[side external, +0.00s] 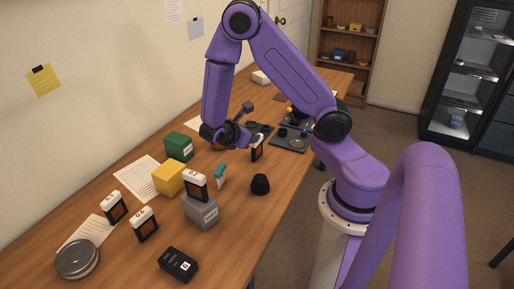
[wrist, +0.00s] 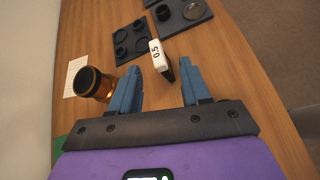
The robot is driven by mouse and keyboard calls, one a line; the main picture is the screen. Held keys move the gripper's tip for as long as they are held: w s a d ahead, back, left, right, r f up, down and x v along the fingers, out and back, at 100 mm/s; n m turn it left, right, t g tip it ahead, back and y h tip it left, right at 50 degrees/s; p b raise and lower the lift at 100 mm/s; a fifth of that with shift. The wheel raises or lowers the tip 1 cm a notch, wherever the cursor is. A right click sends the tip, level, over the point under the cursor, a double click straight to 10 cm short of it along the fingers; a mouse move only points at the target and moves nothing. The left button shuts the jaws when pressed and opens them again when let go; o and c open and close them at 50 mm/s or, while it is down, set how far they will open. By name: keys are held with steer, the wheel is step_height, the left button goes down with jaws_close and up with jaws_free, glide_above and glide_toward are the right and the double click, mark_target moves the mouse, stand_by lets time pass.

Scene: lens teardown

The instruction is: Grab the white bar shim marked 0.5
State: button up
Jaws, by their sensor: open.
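The white bar shim marked 0.5 (wrist: 155,50) stands on the wooden table just ahead of my gripper (wrist: 160,65) in the wrist view. Its white top with the mark faces the camera, and its dark side shows below. My gripper's two blue fingers are apart, one to each side of the shim's near end, with nothing held. In the side external view, a white-topped dark piece with an orange panel (side external: 257,149), apparently this shim, stands beside my gripper (side external: 246,139). Whether the fingers touch it cannot be told.
Similar white-topped pieces stand nearer the side camera, one on a grey box (side external: 202,212). Green (side external: 178,146) and yellow (side external: 168,178) boxes stand left of my gripper. An amber jar (wrist: 91,83) is by the left finger. Dark trays (wrist: 132,41) lie beyond. Table right of the shim is clear.

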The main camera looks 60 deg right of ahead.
mark_target(253, 152)
steer(key=d+f+n, duration=0.1)
steer(key=d+f, duration=0.1)
steer(key=w+d+f+h, duration=0.1)
steer(key=d, duration=0.1)
steer(key=d+f+n, duration=0.1)
steer(key=d+f, duration=0.1)
steer(key=d, duration=0.1)
steer(key=shift+w+f+n+h, duration=0.2)
steer(key=shift+f+n+h, duration=0.1)
steer(key=shift+h, duration=0.1)
steer(key=shift+d+f, duration=0.15)
steer(key=shift+f, duration=2.25)
step_height(253, 152, down, 2)
steer(key=shift+f, duration=0.1)
steer(key=shift+x, duration=1)
steer(key=shift+d+f, duration=0.25)
steer(key=shift+d, duration=0.25)
jaws_close()
